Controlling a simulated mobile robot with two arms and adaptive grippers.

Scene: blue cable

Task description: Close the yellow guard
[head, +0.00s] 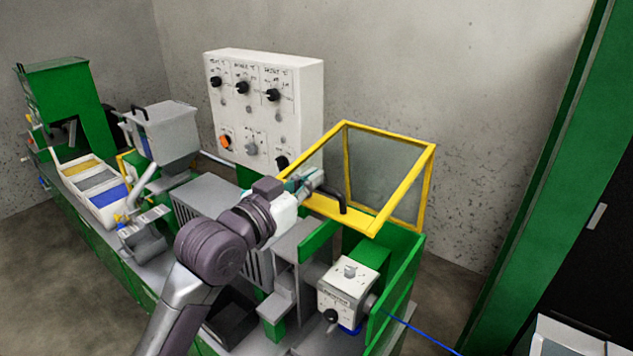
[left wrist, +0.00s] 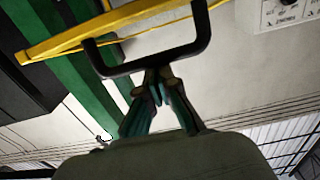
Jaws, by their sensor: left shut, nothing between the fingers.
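The yellow guard (head: 403,191), a yellow frame with clear grey panes, stands raised and tilted above the green housing at the machine's right end. Its black handle (head: 339,198) is on the lower front bar. My left gripper (head: 312,179) is shut and empty, beside the handle. In the left wrist view the closed fingertips (left wrist: 155,76) are right at the crossbar of the black handle (left wrist: 190,52); I cannot tell whether they touch it. The guard's yellow bar (left wrist: 120,24) runs across the top there. My right gripper is not in view.
A white control panel (head: 307,100) with knobs stands behind my left gripper. A white control box (head: 345,288) sits below the guard, with a blue cable (head: 420,332) running right. A grey hopper (head: 165,130) and trays are at left. A green post (head: 545,180) stands at right.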

